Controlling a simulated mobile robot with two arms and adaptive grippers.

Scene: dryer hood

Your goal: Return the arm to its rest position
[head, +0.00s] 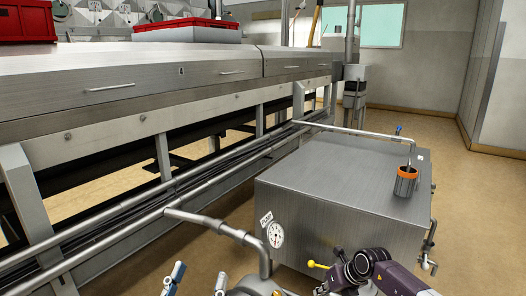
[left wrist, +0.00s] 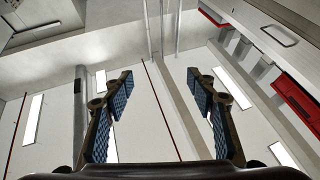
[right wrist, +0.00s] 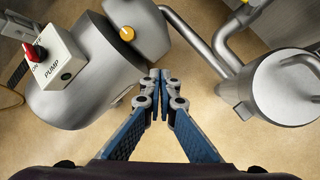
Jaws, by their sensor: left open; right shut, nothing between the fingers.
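My left gripper (head: 199,279) points upward at the bottom edge of the head view. In the left wrist view its two blue-padded fingers (left wrist: 160,76) stand wide apart with nothing between them, against ceiling and wall. My right arm (head: 362,268) comes in at the lower right of the head view, in front of the metal tank. In the right wrist view my right gripper (right wrist: 160,76) has its fingertips together and holds nothing. Below it are a grey pump (right wrist: 95,75) and a white switch box (right wrist: 55,57) marked PUMP with a red knob (right wrist: 34,51).
A steel tank (head: 345,180) stands ahead, with an orange-rimmed cup (head: 405,182) on top. A pipe (head: 222,228) and a yellow-handled valve (head: 318,265) are close to my arms. The long dryer hood (head: 180,85) fills the left. Floor (head: 475,220) is clear at right.

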